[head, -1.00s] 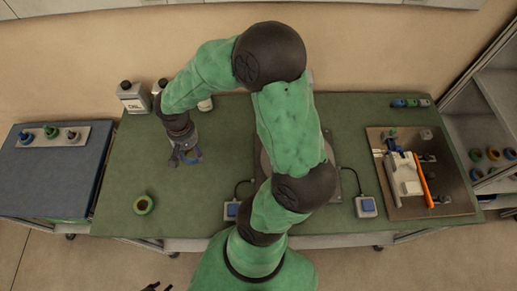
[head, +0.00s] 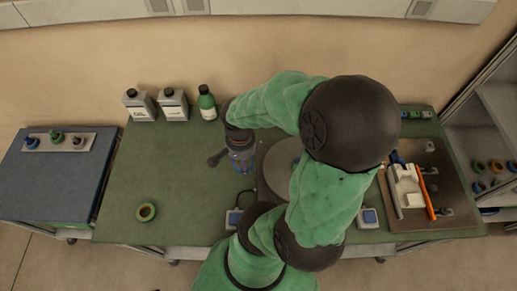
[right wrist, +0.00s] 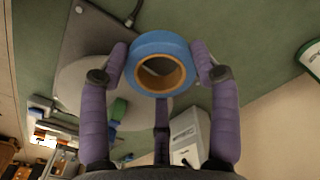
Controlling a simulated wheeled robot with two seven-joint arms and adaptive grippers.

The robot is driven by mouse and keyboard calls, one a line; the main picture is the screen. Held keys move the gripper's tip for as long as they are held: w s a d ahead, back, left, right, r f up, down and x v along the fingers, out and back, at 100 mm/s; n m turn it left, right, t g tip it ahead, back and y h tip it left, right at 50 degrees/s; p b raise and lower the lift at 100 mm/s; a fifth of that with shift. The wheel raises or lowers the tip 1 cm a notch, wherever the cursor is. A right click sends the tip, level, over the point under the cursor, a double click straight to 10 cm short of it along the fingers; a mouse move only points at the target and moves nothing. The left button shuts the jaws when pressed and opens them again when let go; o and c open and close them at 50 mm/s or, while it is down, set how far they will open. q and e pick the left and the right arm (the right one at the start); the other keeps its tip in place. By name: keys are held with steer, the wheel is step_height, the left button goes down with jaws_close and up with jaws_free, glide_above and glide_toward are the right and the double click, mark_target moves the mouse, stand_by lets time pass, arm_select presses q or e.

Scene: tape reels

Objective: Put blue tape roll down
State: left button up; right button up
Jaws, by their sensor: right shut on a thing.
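The blue tape roll (right wrist: 148,46) with a tan core is between the purple fingers of my right gripper (right wrist: 160,68) in the right wrist view, and the gripper is shut on it. In the head view my right gripper (head: 243,163) hangs over the green table (head: 180,205), just left of a round grey disc (head: 277,163). Little of the roll shows there, and its height above the table is hard to tell. My left gripper is not in view.
Two white bottles (head: 172,106) and a green bottle (head: 207,103) stand at the back. A tray with tools (head: 420,215) is at right. The table's left part is largely clear.

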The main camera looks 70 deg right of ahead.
steer(key=w+d+f+b, duration=0.1)
steer(key=d+f, duration=0.2)
steer(key=w+d+f+b, duration=0.1)
steer(key=w+d+f, duration=0.1)
steer(key=d+f, duration=0.1)
steer(key=w+d+f+b, duration=0.1)
steer(key=w+d+f, duration=0.1)
steer(key=d, duration=0.3)
steer(key=shift+w+d+f, duration=0.2)
steer(key=shift+f, duration=0.35)
steer(key=shift+w+d+f, duration=0.1)
steer(key=shift+d+f, duration=0.15)
steer(key=shift+f, duration=0.15)
steer(key=shift+f+b, duration=0.65)
steer(key=shift+f, duration=0.75)
steer(key=shift+f, duration=0.15)
steer(key=o, duration=1.2)
